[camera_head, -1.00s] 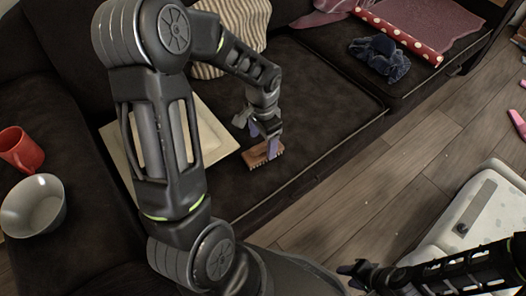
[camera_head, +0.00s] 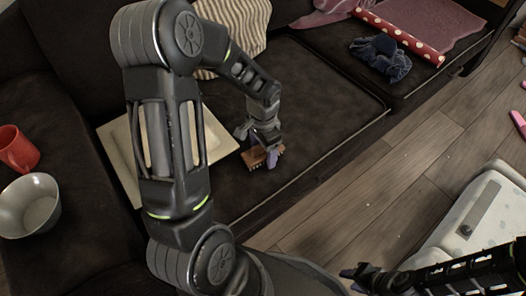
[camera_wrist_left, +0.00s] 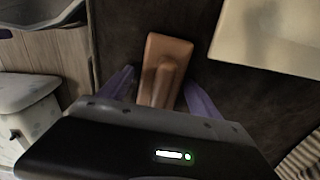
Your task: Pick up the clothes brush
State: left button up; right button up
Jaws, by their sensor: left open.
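The clothes brush (camera_head: 255,158) is a small brown wooden brush lying on the dark sofa seat. In the left wrist view, the brush (camera_wrist_left: 166,62) shows its smooth tan back and handle, with its near end between the fingers. My left gripper (camera_head: 264,151) is over the brush, with its purple fingers open on either side. In the left wrist view, the fingers of my left gripper (camera_wrist_left: 160,88) stand apart, with gaps to the brush. My right gripper (camera_head: 358,274) is low near the bottom edge, away from the brush; its jaw opening is unclear.
A cream square tray (camera_head: 117,150) lies on the sofa (camera_head: 325,110) behind my left arm. A red mug (camera_head: 17,150) and a grey bowl (camera_head: 29,207) are at the left. Dark blue cloth (camera_head: 380,58) lies farther back. A white lidded box (camera_head: 470,222) stands on the wooden floor at the right.

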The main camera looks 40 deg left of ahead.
pick_arm(q)
jog(key=shift+c, duration=0.3)
jog(key=c, duration=1.5)
